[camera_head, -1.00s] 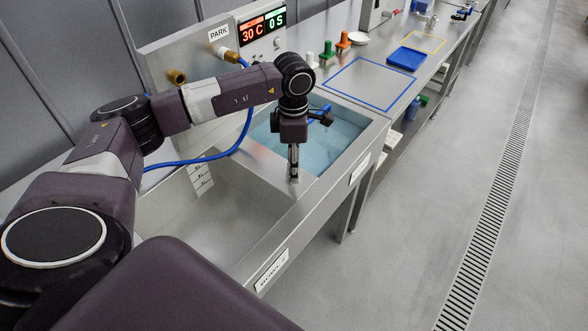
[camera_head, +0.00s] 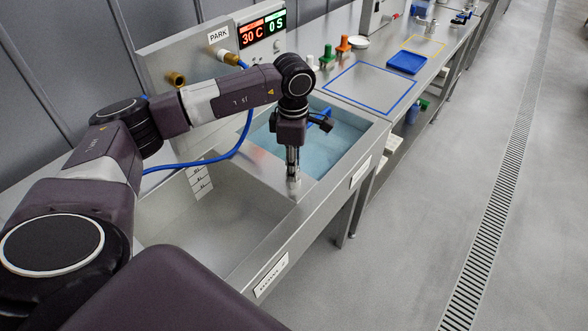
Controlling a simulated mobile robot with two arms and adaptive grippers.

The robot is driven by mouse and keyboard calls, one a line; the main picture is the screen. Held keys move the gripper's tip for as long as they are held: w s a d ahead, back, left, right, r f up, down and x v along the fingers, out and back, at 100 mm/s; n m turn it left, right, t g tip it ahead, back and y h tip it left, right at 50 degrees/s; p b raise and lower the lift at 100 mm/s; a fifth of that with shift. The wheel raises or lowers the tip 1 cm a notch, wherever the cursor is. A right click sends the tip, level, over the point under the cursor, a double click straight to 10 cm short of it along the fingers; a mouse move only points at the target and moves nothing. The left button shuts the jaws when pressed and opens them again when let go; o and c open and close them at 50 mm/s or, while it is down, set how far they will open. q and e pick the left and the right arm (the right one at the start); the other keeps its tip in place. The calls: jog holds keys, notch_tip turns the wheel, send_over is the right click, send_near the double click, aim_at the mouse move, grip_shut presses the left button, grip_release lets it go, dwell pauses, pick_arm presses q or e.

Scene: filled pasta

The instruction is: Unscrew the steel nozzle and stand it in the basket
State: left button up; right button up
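My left gripper (camera_head: 293,172) points straight down over the rim between the two sink bowls. Its fingers look close together, but they are too small to tell whether they are shut on something. A pale steel piece (camera_head: 295,188) shows right at the fingertips; I cannot tell whether it is the nozzle or part of the sink. A blue hose (camera_head: 238,145) runs down from a brass fitting on the back panel and passes behind my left arm. I cannot make out a basket for certain. My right gripper is out of view.
The right bowl holds blue-tinted water (camera_head: 338,132); the left bowl (camera_head: 185,215) looks empty. Beyond are a blue-outlined bench area (camera_head: 370,88), clear inside, and a blue tray (camera_head: 407,62). Green (camera_head: 328,58) and orange (camera_head: 344,44) items stand behind.

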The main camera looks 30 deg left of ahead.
pick_arm(q)
grip_shut()
jog(key=n, duration=0.5)
jog(key=shift+n+p, duration=0.3)
jog(key=n, duration=0.6)
jog(key=shift+p, duration=0.3)
jog(key=n+p, duration=0.1)
jog(key=n, duration=0.4)
jog(key=shift+r+n, duration=0.15)
jog(key=shift+n, duration=0.15)
jog(key=n+p, duration=0.1)
jog(key=n, duration=0.3)
jog(key=shift+n+p, duration=0.3)
jog(key=shift+n, duration=0.6)
